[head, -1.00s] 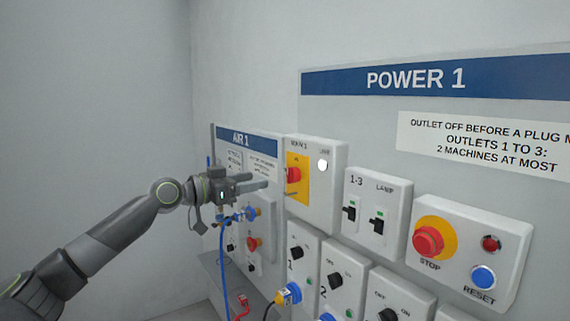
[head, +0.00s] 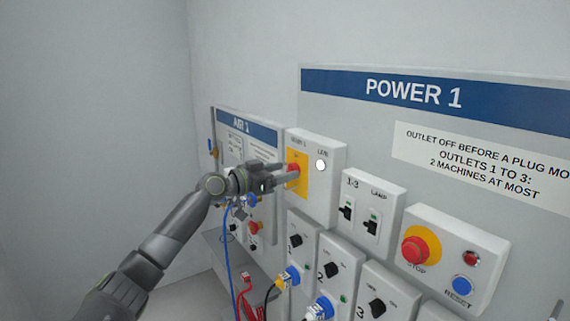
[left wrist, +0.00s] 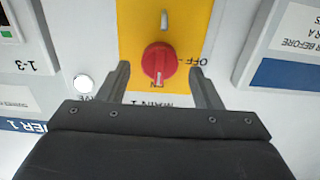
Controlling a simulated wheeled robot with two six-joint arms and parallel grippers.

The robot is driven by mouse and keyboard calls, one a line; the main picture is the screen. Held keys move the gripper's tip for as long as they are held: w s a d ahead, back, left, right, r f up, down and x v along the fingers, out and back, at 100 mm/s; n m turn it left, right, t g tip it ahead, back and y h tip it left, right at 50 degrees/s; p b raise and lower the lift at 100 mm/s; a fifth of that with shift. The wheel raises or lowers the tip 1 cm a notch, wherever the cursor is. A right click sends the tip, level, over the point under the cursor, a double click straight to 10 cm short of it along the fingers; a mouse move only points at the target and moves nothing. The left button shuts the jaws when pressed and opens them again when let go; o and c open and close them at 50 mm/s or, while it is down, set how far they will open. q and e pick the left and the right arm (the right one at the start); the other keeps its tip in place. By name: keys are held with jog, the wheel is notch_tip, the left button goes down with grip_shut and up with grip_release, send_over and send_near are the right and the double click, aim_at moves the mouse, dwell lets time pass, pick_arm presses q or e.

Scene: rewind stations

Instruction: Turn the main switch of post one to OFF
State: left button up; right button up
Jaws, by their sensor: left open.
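The main switch (head: 292,170) is a red rotary knob on a yellow plate (head: 304,181), on a white box marked MAIN 1 under the POWER 1 sign. In the left wrist view, upside down, the red knob (left wrist: 159,62) has a white mark pointing toward the ON lettering, with OFF printed to one side. My left gripper (head: 288,172) is open at the knob. In the left wrist view its fingers (left wrist: 159,78) stand on either side of the knob, with gaps; I cannot tell whether they touch it. My right gripper is not in view.
A white lamp (head: 321,165) sits beside the yellow plate. Black switches (head: 372,224), a red STOP button (head: 416,247) and a blue RESET button (head: 464,286) are to the right. Outlets with blue plugs (head: 288,276) sit below. The AIR 1 panel (head: 240,124) is at left.

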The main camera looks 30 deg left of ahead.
pick_arm(q)
jog(key=shift+w+d, duration=0.3)
jog(key=shift+w, duration=0.35)
jog(key=shift+c, duration=0.3)
jog(key=c, duration=0.9)
jog(key=shift+c, duration=0.2)
